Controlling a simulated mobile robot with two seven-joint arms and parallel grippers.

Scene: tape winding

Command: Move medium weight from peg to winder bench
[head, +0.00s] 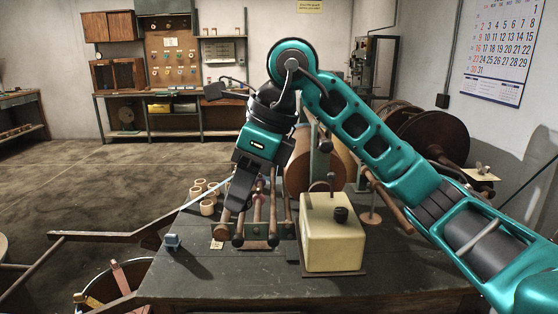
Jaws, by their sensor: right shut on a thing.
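My right gripper (237,198) reaches down over the winder bench (215,285), at the left side of the roller rack (257,240). It is shut on a dark thing at its tips. The fingers hide most of that thing, so I cannot clearly tell whether it is the medium weight. I cannot make out a peg or any other weight with certainty. My left gripper is not in view.
A cream box (333,237) with a black knob stands right of the rack. A small blue-grey block (172,241) sits near the bench's left edge. Several pale rolls (207,208) stand behind it. Large brown reels (433,140) are at the right. The front of the bench is mostly clear.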

